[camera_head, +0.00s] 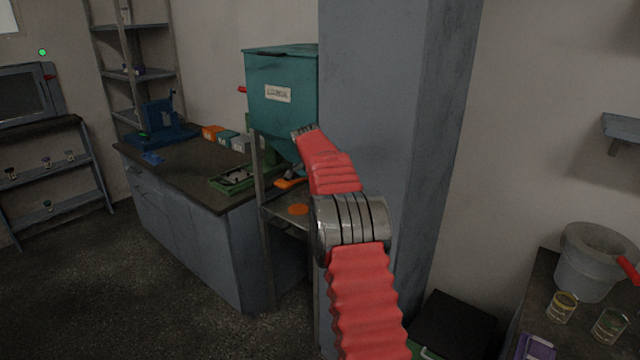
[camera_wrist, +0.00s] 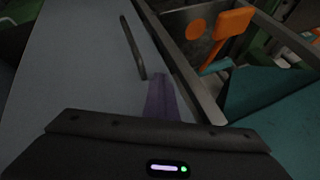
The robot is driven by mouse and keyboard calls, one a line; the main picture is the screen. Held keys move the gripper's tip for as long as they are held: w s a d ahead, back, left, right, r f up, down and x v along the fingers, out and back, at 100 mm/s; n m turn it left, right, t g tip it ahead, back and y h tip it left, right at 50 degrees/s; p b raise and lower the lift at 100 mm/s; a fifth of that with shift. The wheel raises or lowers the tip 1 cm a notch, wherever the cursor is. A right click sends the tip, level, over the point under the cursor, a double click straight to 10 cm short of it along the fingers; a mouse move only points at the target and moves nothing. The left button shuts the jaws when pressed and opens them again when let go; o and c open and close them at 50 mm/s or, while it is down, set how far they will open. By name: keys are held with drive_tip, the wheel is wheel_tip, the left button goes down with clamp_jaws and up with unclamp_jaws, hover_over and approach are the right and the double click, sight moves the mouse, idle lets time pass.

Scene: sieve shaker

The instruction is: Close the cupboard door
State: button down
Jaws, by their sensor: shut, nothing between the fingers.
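A tall grey-blue cupboard (camera_head: 375,60) stands upright in the middle of the head view, partly behind my red arm. In the wrist view a flat grey panel (camera_wrist: 75,65) fills the left side and carries a dark bar handle (camera_wrist: 132,45). It looks like a cupboard door, but I cannot tell how far open it stands. My gripper (camera_wrist: 158,80) shows as purple fingers, shut and empty, beside the panel's edge near the handle. I cannot tell whether they touch it. The gripper itself is not visible in the head view.
A teal hopper (camera_head: 280,95) stands on a metal frame left of the cupboard. An orange scoop (camera_wrist: 232,28) lies on the frame's shelf. A dark-topped counter (camera_head: 185,165) with a green tray is further left. A bench with a grey bucket (camera_head: 590,265) is at right. Floor at left is clear.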

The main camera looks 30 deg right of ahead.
drive_tip(key=a+r, duration=0.8)
drive_tip(key=a, duration=0.1)
drive_tip(key=shift+w+a, duration=0.25)
idle(0.4)
idle(0.5)
